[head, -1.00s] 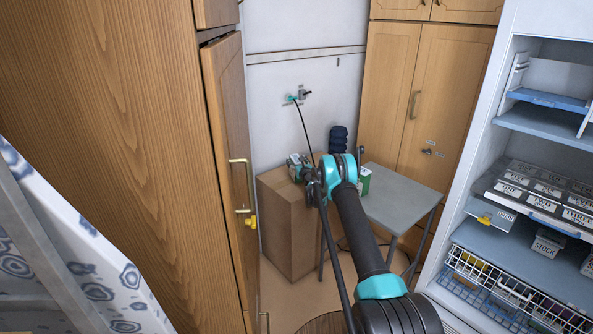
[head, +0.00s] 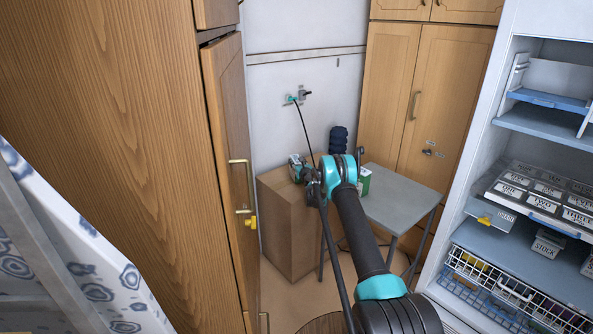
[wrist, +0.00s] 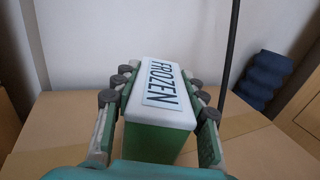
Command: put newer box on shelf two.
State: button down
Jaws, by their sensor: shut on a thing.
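My gripper (wrist: 160,85) is shut on a green box with a white lid (wrist: 168,132); the lid carries a label reading FROZEN. In the head view my gripper (head: 307,180) is at the large cardboard carton (head: 288,225), with the held box (head: 295,165) at the carton's top. I cannot tell whether the held box touches the carton. A second green-and-white box (head: 365,183) stands on the grey table, partly hidden by my arm. I cannot read which box is newer. The white shelf unit (head: 487,150) on the right has blue shelves and number labels, including ONE, TWO and THREE.
The grey table (head: 400,200) stands right of the carton. A dark blue ridged object (head: 338,140) is behind my arm. An open wooden door (head: 225,150) is on the left; wooden cupboards (head: 440,90) are behind. A wire basket (head: 515,290) sits low in the shelf unit.

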notch_tip(320, 180, up, 19)
jog(key=s+d+m+h, duration=0.1)
jog(key=s+d, duration=0.2)
jog(key=s, duration=0.7)
jog(key=s+d+r+m+h, duration=0.1)
jog(key=s+d, duration=0.3)
jog(key=s, duration=0.7)
jog(key=s+d+h, duration=0.2)
jog(key=s+d, duration=0.2)
jog(key=s, duration=0.7)
jog(key=shift+s+d+r+m+t, duration=0.2)
jog(key=shift+r+m+t, duration=0.1)
jog(key=shift+r+m, duration=0.1)
